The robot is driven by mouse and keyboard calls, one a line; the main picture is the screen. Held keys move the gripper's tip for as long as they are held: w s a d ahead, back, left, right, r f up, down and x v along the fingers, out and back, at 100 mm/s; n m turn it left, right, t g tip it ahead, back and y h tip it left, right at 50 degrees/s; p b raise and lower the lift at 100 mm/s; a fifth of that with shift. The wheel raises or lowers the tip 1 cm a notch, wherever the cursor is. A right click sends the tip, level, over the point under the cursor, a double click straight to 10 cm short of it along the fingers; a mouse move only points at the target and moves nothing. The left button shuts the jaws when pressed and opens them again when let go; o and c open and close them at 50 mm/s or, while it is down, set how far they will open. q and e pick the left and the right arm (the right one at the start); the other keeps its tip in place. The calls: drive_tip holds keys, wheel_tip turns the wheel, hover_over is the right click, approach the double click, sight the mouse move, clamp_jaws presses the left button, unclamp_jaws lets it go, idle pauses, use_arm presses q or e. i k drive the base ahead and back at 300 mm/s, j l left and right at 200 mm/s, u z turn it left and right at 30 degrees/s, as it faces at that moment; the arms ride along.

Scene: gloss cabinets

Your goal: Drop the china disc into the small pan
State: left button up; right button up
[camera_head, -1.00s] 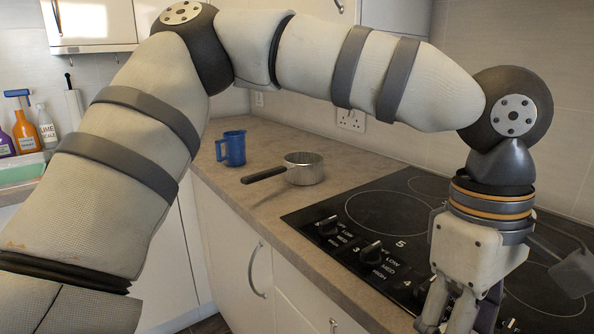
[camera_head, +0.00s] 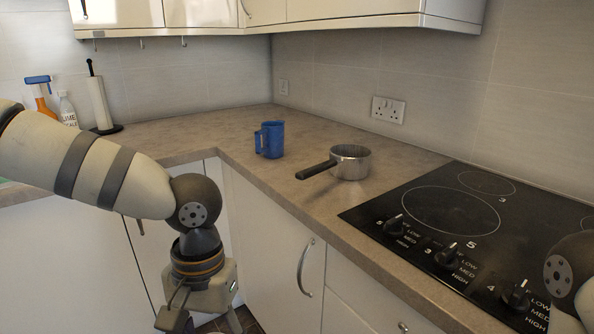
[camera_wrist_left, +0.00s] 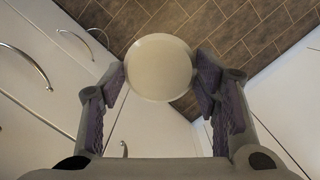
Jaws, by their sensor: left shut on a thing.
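The china disc (camera_wrist_left: 160,67) is a plain pale round plate-like piece. In the left wrist view it sits between the two purple-padded fingers of my left gripper (camera_wrist_left: 161,80), which is shut on it. The small pan (camera_head: 351,163) is metal with a dark handle pointing left. It stands upright on the counter, up and to the right of my left gripper. My right gripper is out of view.
A blue mug (camera_head: 269,139) stands left of the pan, near its handle. The black hob (camera_head: 440,215) with knobs lies to the right. A paper-towel holder (camera_head: 100,103) and bottles stand at the back left. Wall cabinets (camera_head: 350,12) overhang the back.

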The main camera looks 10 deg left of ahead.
sight(343, 170)
drive_tip(key=i+j+z, duration=0.2)
drive_tip(key=j+z, duration=0.25)
drive_tip(key=i+j+z, duration=0.1)
drive_tip(key=j+z, duration=1.2)
drive_tip(key=j, duration=0.15)
drive_tip(key=k, duration=0.05)
